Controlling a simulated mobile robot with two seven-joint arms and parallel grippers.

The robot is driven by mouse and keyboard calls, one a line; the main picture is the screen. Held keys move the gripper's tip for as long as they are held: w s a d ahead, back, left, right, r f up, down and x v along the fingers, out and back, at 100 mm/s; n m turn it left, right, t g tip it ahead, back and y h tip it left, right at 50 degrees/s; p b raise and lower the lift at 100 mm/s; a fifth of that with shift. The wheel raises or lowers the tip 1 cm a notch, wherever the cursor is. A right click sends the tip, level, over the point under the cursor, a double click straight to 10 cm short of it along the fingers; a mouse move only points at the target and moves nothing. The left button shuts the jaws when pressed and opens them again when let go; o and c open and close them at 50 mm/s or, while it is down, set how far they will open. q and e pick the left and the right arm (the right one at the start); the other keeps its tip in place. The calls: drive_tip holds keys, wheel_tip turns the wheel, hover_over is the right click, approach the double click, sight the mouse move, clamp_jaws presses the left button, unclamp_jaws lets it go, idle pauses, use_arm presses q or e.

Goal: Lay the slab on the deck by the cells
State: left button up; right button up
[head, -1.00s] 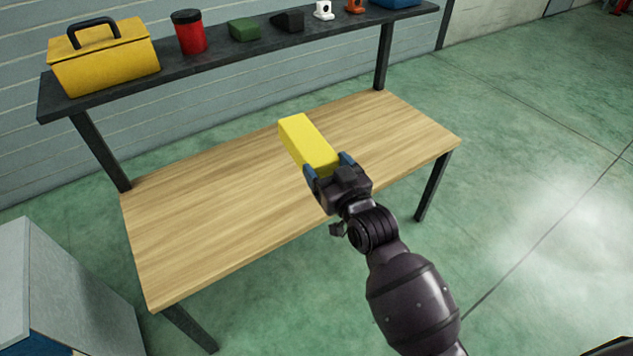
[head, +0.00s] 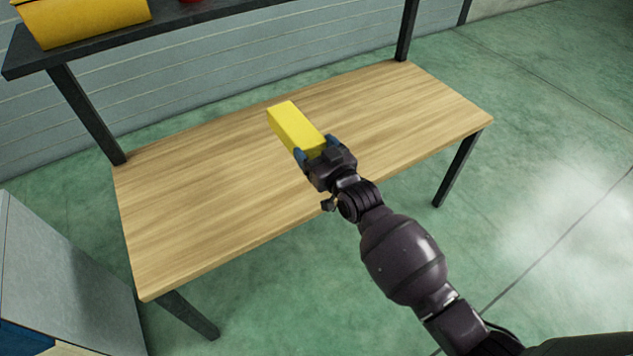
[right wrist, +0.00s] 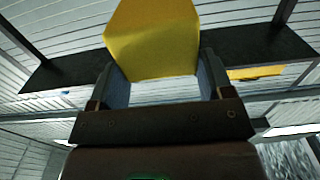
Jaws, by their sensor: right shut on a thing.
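The slab (head: 293,124) is a yellow block. My right gripper (head: 314,153) is shut on its near end, with a blue-tipped finger on each side. The slab points away from the gripper, over the middle of the wooden bench top; I cannot tell how high it is held above the wood. In the right wrist view the slab (right wrist: 152,40) sits between the two fingers (right wrist: 163,90). My left gripper is not in view. No deck or cells can be made out.
The wooden bench top (head: 200,220) is bare. A dark shelf (head: 215,14) runs behind it, carrying a yellow toolbox (head: 80,20) at the left. A grey cabinet (head: 65,275) stands at the lower left. Green floor lies open at the right.

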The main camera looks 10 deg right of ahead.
wheel_tip(320, 180, down, 13)
drive_tip(key=b, duration=0.4)
drive_tip(key=shift+s, duration=0.15)
drive_tip(key=shift+f, duration=0.15)
drive_tip(key=shift+r, duration=0.25)
drive_tip(key=shift+f, duration=0.15)
drive_tip(key=o, duration=0.5)
drive_tip(key=shift+f+b, duration=0.1)
drive_tip(key=shift+b, duration=0.2)
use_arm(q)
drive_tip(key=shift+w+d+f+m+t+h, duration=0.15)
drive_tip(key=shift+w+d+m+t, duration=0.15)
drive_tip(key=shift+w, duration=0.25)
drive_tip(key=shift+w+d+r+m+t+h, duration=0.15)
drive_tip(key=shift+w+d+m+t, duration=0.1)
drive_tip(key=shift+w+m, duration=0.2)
use_arm(e)
drive_tip(key=o, duration=0.5)
drive_tip(key=shift+c, duration=0.2)
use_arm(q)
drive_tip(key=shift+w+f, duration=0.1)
